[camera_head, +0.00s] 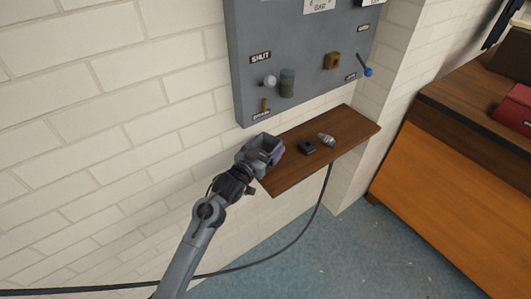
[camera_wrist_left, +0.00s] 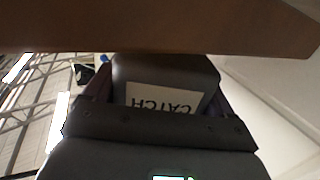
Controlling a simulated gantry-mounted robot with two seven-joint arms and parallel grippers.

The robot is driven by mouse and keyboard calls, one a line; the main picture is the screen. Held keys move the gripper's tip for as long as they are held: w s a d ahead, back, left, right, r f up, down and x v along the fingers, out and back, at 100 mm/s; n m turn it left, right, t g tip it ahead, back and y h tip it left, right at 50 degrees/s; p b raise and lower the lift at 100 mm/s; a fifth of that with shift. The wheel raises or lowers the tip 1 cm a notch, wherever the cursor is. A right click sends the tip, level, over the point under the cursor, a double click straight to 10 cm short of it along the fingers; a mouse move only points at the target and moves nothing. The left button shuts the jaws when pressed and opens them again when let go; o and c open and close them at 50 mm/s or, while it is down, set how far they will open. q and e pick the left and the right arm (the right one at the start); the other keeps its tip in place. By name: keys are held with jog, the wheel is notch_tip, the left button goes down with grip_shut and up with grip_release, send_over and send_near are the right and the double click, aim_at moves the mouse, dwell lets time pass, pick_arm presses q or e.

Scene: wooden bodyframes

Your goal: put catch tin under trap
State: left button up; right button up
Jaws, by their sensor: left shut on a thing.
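The catch tin (camera_wrist_left: 165,72) is a dark tin with a white label reading CATCH, upside down in the left wrist view. My left gripper (camera_wrist_left: 160,100) is shut on it, with a finger on each side. In the head view the tin (camera_head: 265,146) is in my left gripper (camera_head: 258,154) at the left end of the wooden shelf. Whether it touches the shelf I cannot tell. The likely trap is a grey-green cylinder (camera_head: 287,83) on the grey panel, above and right of the tin. My right gripper is not in view.
The wooden shelf (camera_head: 350,128) holds a small black block (camera_head: 307,147) and a silver-headed object (camera_head: 326,140). The grey panel (camera_head: 310,50) bears a white knob (camera_head: 269,81), a brown block (camera_head: 332,61) and a blue-tipped lever (camera_head: 368,71). A dark cable (camera_head: 318,210) hangs below the shelf.

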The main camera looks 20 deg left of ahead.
pick_arm(q)
jog(key=shift+f, duration=0.6)
jog(key=shift+a+f+b, duration=0.1)
jog(key=shift+f+b, duration=0.2)
jog(key=shift+b, duration=0.05)
jog(key=shift+w+r, duration=0.1)
jog(key=shift+a, duration=0.1)
jog(key=o, duration=1.4)
jog(key=shift+f, duration=0.3)
jog(key=shift+o, duration=1)
jog(key=shift+r, duration=0.1)
